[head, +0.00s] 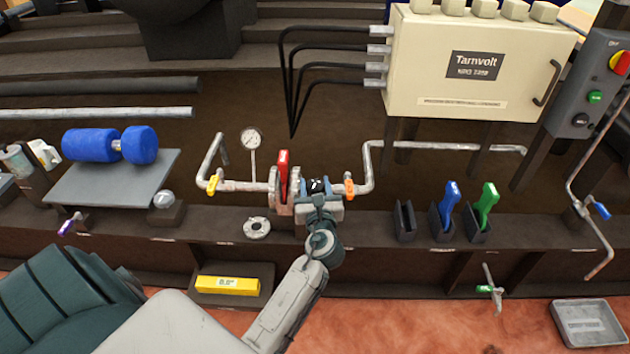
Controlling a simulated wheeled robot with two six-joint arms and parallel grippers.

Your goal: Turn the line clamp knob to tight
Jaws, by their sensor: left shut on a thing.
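My left gripper (320,200) reaches up from the bottom of the head view to the pipe line at the middle. It is shut at a small dark knob (315,185) with a white mark, which looks like the line clamp knob. The gripper covers much of the knob, so its setting cannot be read. Just left of it, a red plate (283,168) stands upright between round flanges (273,190) on the pipe. My right gripper is not in view.
A yellow valve handle (212,185) and an orange one (349,187) flank the clamp. A gauge (250,139) rises behind the pipe. Blue (447,205) and green (486,202) plates stand in holders to the right. A loose flange (257,228) lies on the ledge.

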